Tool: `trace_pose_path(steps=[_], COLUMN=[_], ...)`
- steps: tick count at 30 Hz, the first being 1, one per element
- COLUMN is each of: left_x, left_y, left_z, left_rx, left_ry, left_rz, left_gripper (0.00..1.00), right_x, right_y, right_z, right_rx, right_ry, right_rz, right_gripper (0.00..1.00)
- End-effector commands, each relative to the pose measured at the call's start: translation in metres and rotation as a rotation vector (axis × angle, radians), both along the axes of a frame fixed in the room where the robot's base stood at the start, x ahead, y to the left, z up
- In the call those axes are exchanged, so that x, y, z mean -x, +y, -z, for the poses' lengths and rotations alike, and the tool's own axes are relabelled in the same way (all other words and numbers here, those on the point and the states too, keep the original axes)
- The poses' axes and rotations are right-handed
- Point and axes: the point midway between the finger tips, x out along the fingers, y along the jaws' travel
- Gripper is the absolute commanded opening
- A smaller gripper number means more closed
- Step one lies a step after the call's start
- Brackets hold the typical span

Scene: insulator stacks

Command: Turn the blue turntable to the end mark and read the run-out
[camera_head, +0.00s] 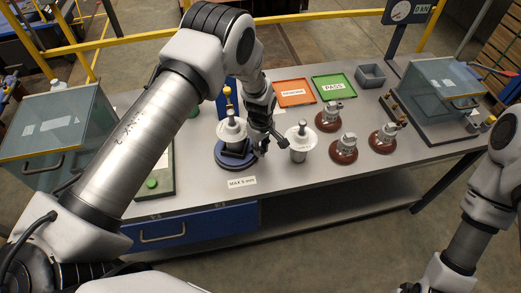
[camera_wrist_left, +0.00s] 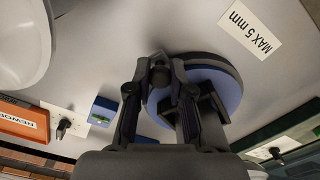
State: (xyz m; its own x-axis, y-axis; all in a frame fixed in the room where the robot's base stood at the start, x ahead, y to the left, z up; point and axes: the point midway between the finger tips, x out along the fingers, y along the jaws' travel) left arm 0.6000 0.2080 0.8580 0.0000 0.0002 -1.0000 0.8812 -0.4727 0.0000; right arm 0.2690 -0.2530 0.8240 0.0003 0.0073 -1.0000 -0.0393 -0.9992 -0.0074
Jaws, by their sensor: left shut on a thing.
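The blue turntable (camera_head: 222,162) sits on the table with a white insulator (camera_head: 231,131) with a metal top standing upright on it. My left gripper (camera_head: 262,148) is at its right edge. In the left wrist view, the gripper's fingers (camera_wrist_left: 158,88) are closed around a dark knob (camera_wrist_left: 160,74) at the rim of the turntable (camera_wrist_left: 228,88). The "MAX 5 mm" label (camera_head: 242,182) lies in front of the turntable; it also shows in the left wrist view (camera_wrist_left: 252,28). I cannot make out an end mark or a run-out reading. My right gripper is out of the picture.
Another white insulator (camera_head: 299,146) stands close to the right of my left gripper. Several brown-based insulators (camera_head: 343,150) stand further right. An orange tray (camera_head: 293,92), a green PASS tray (camera_head: 334,87) and a grey bin (camera_head: 370,75) are behind. Glass-covered cases (camera_head: 440,88) flank the table.

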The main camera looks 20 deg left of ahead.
Motion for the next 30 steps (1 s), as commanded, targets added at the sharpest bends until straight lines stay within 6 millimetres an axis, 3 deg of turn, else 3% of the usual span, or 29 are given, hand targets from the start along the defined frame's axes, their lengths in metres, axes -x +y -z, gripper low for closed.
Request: trace_pose_path(steps=[12, 30], left_x=[-0.016, -0.039], left_y=[0.004, 0.016], left_z=[0.005, 0.003], left_rx=[0.000, 0.000], left_ry=[-0.001, 0.001], left_rz=[-0.192, -0.492], left_gripper=[0.00, 0.00], right_x=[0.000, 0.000], right_y=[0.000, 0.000], right_z=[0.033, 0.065], right_rx=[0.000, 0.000], right_ry=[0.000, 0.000], right_rz=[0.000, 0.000], right_gripper=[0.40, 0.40])
